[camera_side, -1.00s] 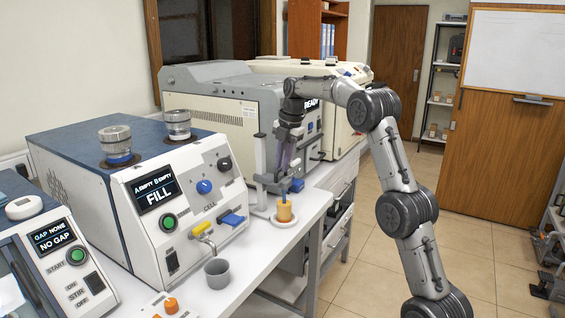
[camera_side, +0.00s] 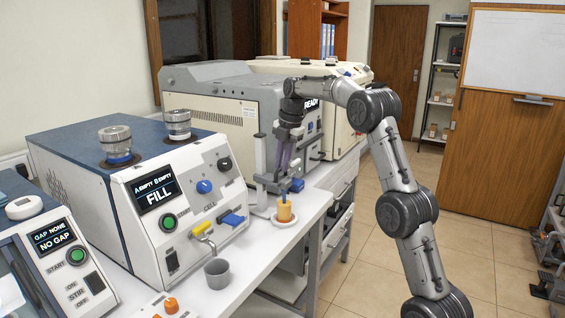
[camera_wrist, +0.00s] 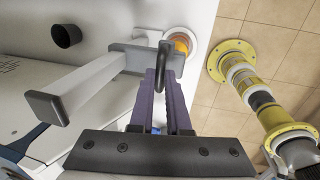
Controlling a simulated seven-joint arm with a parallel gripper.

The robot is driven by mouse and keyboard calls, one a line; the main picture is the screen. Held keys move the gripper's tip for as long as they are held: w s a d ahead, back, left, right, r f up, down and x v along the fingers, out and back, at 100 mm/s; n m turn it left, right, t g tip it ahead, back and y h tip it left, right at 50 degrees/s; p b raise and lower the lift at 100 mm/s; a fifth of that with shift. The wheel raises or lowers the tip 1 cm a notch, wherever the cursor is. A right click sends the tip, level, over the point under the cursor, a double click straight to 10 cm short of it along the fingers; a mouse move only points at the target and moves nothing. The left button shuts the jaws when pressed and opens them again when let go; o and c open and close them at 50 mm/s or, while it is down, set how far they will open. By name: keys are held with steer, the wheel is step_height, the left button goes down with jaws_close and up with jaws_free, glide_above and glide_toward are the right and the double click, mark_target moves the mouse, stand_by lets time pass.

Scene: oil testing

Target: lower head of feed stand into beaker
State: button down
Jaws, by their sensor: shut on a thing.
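The feed stand (camera_side: 261,165) is a grey upright post on the bench with a head reaching out to the right. In the wrist view its post (camera_wrist: 85,85) runs to the left. The beaker (camera_side: 285,212) holds amber liquid and stands on a pale round base; it also shows in the wrist view (camera_wrist: 182,42). A blue tube on the head points down at the beaker's top; I cannot tell how deep it sits. My gripper (camera_side: 284,172) is shut on the head's dark loop handle (camera_wrist: 163,62), above the beaker.
A machine reading FILL (camera_side: 180,200) stands left of the stand. A grey cup (camera_side: 217,273) stands on the bench in front of it. A machine reading READY (camera_side: 225,110) is behind my gripper. The bench's right edge is close to the beaker.

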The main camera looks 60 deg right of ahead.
mark_target(281, 179)
steer(key=shift+f, duration=2)
steer(key=c, duration=0.9)
jaws_free()
steer(key=shift+r, duration=0.1)
steer(key=s+r, duration=0.1)
steer(key=r, duration=0.3)
steer(key=s+r, duration=0.1)
steer(key=r, duration=0.8)
steer(key=shift+s+r, duration=0.25)
steer(key=shift+s, duration=0.15)
